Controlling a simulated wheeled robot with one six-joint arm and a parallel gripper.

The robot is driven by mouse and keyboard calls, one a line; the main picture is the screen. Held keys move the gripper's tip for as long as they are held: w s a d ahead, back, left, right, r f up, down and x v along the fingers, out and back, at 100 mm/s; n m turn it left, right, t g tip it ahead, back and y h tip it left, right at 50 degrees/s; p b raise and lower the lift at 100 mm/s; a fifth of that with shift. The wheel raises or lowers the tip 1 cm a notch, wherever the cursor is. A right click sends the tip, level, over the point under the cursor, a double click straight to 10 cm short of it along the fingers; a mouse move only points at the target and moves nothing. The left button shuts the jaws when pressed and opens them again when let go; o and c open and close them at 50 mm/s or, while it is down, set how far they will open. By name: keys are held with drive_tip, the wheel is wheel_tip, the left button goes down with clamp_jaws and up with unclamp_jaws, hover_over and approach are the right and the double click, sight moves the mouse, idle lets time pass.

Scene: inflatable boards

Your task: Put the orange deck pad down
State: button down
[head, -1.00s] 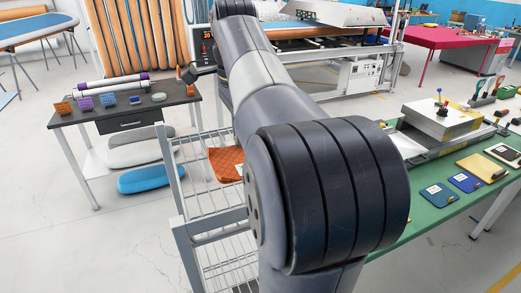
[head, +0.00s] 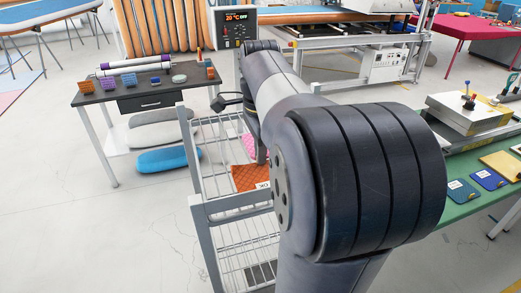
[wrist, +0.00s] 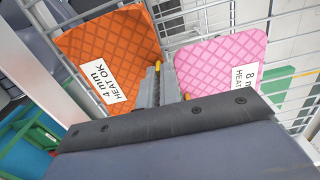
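The orange deck pad (head: 250,177) is in the wire rack, with its white label facing up. In the wrist view the orange pad (wrist: 105,50) shows at upper left, its label reading "4 mm HEAT OK". My gripper (wrist: 162,82) points down at the pad's right edge, between it and a pink pad (wrist: 220,65). The fingers are seen nearly end-on and look close together. I cannot tell whether the orange pad's edge is between them or whether it rests fully on the wires. In the head view my arm hides part of the rack and the fingertips.
The wire rack (head: 197,155) has upright posts around the pads. A dark table (head: 130,87) with small coloured pieces stands at left. A green table (head: 470,205) with blue pads is at right. A control box (head: 236,28) reading 20 °C OFF stands behind.

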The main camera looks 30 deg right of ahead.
drive_tip(key=shift+f, duration=0.1)
drive_tip(key=c, duration=2)
unclamp_jaws()
drive_tip(key=shift+c, duration=0.2)
drive_tip(key=o, duration=0.4)
